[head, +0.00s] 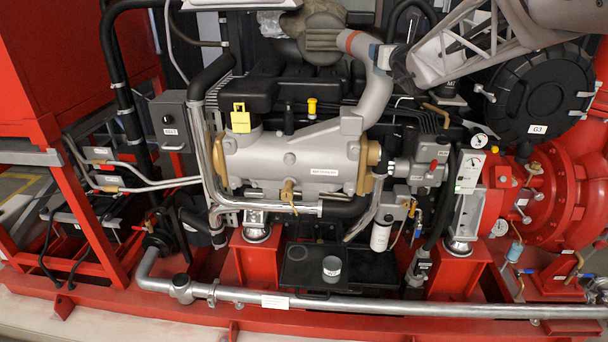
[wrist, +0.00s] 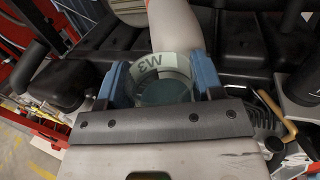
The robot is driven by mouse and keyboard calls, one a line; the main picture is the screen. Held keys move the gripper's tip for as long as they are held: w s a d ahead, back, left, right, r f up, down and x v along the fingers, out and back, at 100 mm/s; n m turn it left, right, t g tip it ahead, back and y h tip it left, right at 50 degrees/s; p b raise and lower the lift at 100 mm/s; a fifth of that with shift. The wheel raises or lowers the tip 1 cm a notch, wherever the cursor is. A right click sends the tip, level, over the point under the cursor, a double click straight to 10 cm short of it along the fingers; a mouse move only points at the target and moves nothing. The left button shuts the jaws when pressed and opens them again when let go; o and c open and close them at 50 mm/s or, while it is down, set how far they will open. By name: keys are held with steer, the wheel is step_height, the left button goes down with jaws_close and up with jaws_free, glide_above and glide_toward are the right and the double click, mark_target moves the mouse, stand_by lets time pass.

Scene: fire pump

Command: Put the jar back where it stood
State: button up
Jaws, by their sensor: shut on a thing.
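My gripper (wrist: 160,85) shows in the wrist view with its two blue fingers on either side of a clear jar (wrist: 160,90). The jar has a pale label with dark marks that appear upside down. The fingers are shut on it. In the head view my gripper (head: 380,55) is at the upper right of the engine, in front of the thick grey pipe. The jar cannot be made out clearly there. A small grey can-like container (head: 332,268) stands on a black tray (head: 296,278) low between the red supports.
The grey engine cover (head: 290,158) and black engine parts fill the middle. A round black housing (head: 540,95) and red pump casing (head: 560,190) are at the right. A long silver pipe (head: 400,306) runs along the front. The black tray has bare room beside the container.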

steer(key=s+a+f+n+g+y, duration=0.4)
steer(key=a+f+g, duration=0.15)
steer(key=f, duration=0.35)
steer(key=s+a+f+n+g+y, duration=0.3)
steer(key=a+f+n+g+y, duration=0.1)
steer(key=a+f, duration=0.35)
steer(key=s+a+f+n+g+y, duration=0.4)
steer(key=a+f+y, duration=0.1)
steer(key=f, duration=0.4)
steer(key=s+f+n+g+h, duration=1.5)
steer(key=s+f+n+g, duration=0.45)
steer(key=f+g, duration=0.25)
steer(key=s+d+f+n+t+h, duration=0.35)
steer(key=d+n+t+h, duration=0.3)
steer(key=n+h, duration=0.3)
steer(key=s+d+f+n+t+h, duration=0.35)
steer(key=d+n+t+h, duration=0.35)
steer(key=h, duration=0.4)
steer(key=w+a+n+t+y, duration=0.1)
steer(key=a+n+t+y, duration=0.4)
steer(key=n+t, duration=0.3)
steer(key=w+a+f+n+t+y, duration=0.1)
steer(key=a+n+t+y, duration=0.4)
steer(key=t, duration=0.8)
steer(key=n, duration=0.3)
steer(key=shift+w+y, duration=0.3)
steer(key=shift+y, duration=0.05)
